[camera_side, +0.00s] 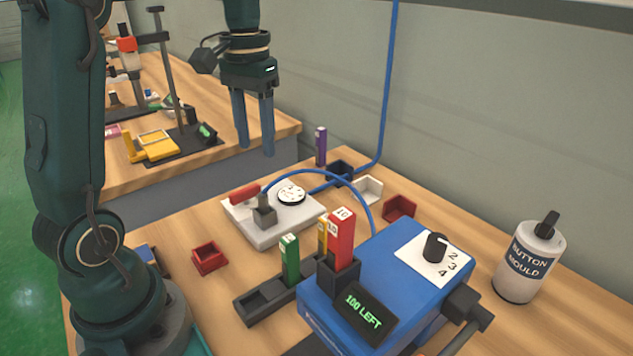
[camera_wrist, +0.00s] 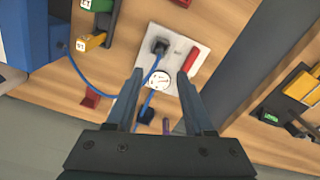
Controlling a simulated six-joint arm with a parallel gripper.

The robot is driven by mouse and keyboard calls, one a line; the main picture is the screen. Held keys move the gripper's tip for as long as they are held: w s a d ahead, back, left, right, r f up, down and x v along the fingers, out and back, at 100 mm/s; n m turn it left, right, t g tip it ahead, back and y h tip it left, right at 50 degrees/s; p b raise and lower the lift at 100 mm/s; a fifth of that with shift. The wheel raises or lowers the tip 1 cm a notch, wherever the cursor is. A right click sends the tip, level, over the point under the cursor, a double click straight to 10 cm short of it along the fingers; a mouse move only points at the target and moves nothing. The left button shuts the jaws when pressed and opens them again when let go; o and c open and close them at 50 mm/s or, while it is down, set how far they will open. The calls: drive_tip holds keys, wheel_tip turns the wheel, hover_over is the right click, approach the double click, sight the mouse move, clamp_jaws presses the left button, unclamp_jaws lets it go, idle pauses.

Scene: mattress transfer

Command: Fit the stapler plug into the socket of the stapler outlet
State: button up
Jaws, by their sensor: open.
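The stapler outlet is a pale plate (camera_side: 285,222) on the bench, with a red switch lever and a round white dial; it also shows in the wrist view (camera_wrist: 201,50). The grey stapler plug (camera_side: 263,201) stands roughly upright at the outlet's grey socket block (camera_side: 265,217), with the blue cable at its top. The plug shows as a dark shape in the wrist view (camera_wrist: 158,46). I cannot tell how deep it sits. My gripper (camera_side: 256,151) is open and empty, pointing down, well above and behind the outlet. Its fingers (camera_wrist: 162,75) are apart from the plug.
The blue stapler machine (camera_side: 345,280) stands at the front right, its blue cable arcing over to the plug. Small red, white and blue trays and a purple stick (camera_side: 321,145) lie around. A bottle (camera_side: 530,262) stands right.

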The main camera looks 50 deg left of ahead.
drive_tip(key=s+d+f+m+t, duration=0.2)
drive_tip(key=s+d+t, duration=0.3)
drive_tip(key=s+d, duration=0.5)
drive_tip(key=shift+d+m+t, duration=0.3)
drive_tip(key=shift+d+m, duration=0.5)
drive_tip(key=shift+s+f, duration=0.1)
